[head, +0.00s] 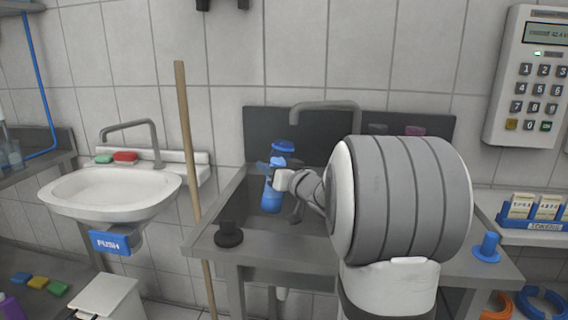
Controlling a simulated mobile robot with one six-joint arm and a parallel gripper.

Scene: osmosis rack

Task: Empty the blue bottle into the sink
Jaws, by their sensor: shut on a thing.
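The blue bottle (272,198) is held upright, or nearly so, over the basin of the steel sink (208,239) in the middle of the head view. A blue cap-like top (284,146) shows above it. My gripper (277,178) is shut around the bottle's upper part. My arm comes in from the right and hides the right side of the sink. The grey tap (322,105) arches behind the bottle. I cannot see whether any liquid is in the bottle.
A black plug-like knob (229,235) stands on the sink's front left rim, and a blue one (487,247) on its right. A wooden pole (187,140) leans left of the sink. A white washbasin (112,190) is further left. A keypad (530,80) hangs at right.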

